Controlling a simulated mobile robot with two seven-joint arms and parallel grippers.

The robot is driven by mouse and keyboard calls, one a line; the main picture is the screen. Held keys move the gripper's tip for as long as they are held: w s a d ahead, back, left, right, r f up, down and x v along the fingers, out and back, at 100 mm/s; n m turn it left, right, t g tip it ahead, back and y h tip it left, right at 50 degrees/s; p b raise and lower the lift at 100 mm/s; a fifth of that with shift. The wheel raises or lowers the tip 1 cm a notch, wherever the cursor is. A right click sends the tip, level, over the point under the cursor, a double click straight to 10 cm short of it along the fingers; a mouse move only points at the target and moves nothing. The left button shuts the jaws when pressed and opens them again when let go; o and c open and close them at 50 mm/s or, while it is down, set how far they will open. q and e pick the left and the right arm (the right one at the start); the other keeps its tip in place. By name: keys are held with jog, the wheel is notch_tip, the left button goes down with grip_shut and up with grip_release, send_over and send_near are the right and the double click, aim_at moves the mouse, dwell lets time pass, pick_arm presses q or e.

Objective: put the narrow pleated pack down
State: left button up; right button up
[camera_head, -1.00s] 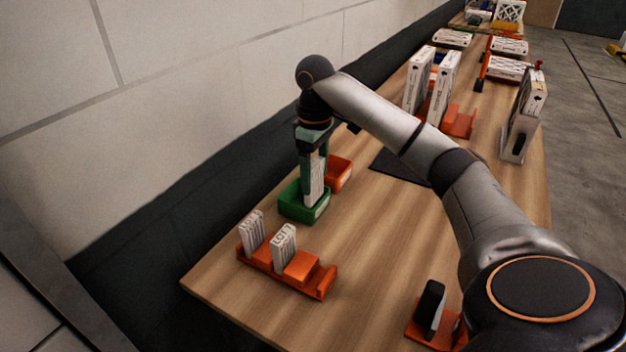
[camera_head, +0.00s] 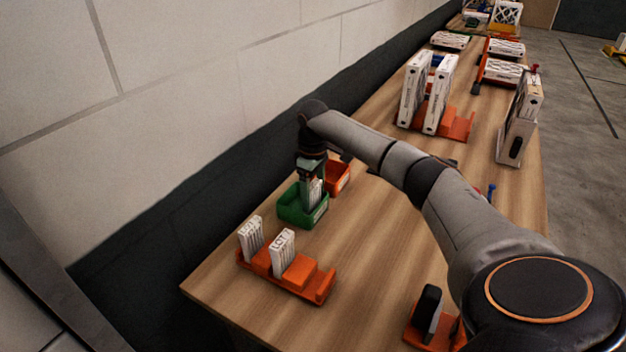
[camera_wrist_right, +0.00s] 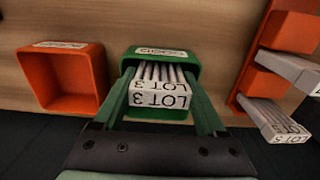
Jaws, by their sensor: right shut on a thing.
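The narrow pleated pack (camera_wrist_right: 158,93) is white, with "LOT 3" printed on its edge. It also shows in the head view (camera_head: 315,192), low in the green bin. My right gripper (camera_head: 311,190) is shut on the pack, with its green fingers (camera_wrist_right: 160,98) on either side of it in the right wrist view. The green bin (camera_head: 296,217) stands on the table, and it also shows in the right wrist view (camera_wrist_right: 187,67). The pack's lower end is inside the bin; whether it touches the bottom is hidden. My left gripper is not in view.
An empty orange bin (camera_wrist_right: 68,80) stands beside the green one. An orange rack (camera_head: 284,277) with two white packs is near the table's front left. A taller orange rack (camera_head: 457,124) with upright boxes stands farther back. The wall runs close behind the bins.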

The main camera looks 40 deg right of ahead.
jog(key=shift+f, duration=0.2)
jog(key=o, duration=1.2)
jog(key=shift+r, duration=0.1)
notch_tip(320, 180, up, 12)
jog(key=shift+r, duration=0.15)
